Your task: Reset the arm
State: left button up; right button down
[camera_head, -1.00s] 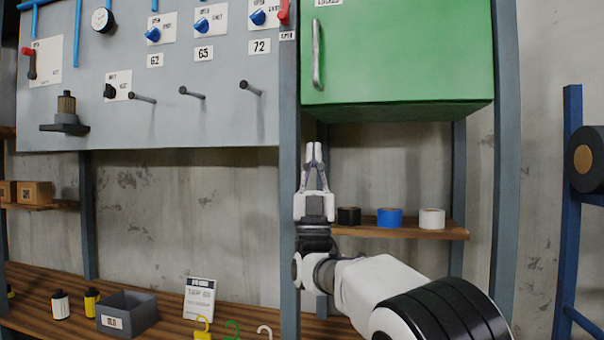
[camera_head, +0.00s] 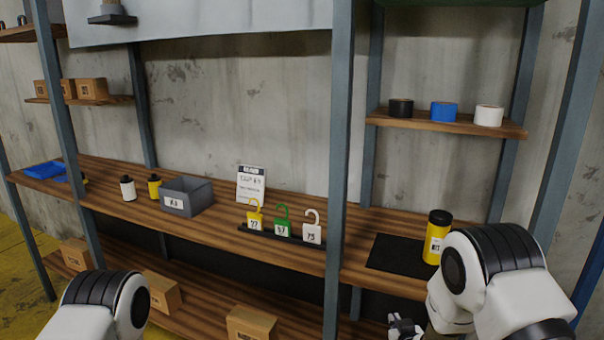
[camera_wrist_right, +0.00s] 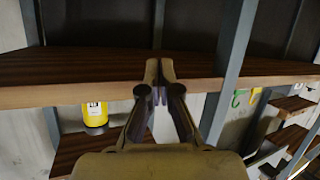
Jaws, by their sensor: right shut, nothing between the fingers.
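My right arm comes in at the lower right of the head view. Its gripper (camera_head: 403,328) is only partly visible at the bottom edge, in front of the wooden bench. In the right wrist view its two fingers (camera_wrist_right: 158,95) are together at the tips with nothing between them. A wooden board edge lies behind the fingers in that view. My left arm shows at the bottom left of the head view as a white and black link; its gripper is outside the frame.
A yellow canister (camera_head: 436,238) stands by a black mat (camera_head: 395,252) on the bench (camera_head: 310,252). Numbered hooked tags (camera_head: 283,224), a sign (camera_head: 251,184) and a grey bin (camera_head: 186,197) stand left. Tape rolls (camera_head: 444,112) sit on a shelf. Blue-grey posts (camera_head: 340,150) rise from the bench.

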jog(key=s+d+f+g, duration=0.2)
jog(key=s+f+g, duration=0.2)
jog(key=s+f, duration=0.7)
jog(key=s+f+g, duration=0.2)
jog(key=s+g, duration=0.1)
jog(key=s, duration=0.7)
jog(key=s+f+m+g, duration=0.1)
jog(key=s+f+g, duration=0.1)
jog(key=s, duration=0.9)
jog(key=s+f+g, duration=0.2)
jog(key=s+g, duration=0.3)
jog(key=s, duration=0.6)
jog(key=shift+d+m+y, duration=0.15)
jog(key=shift+m+y, duration=0.15)
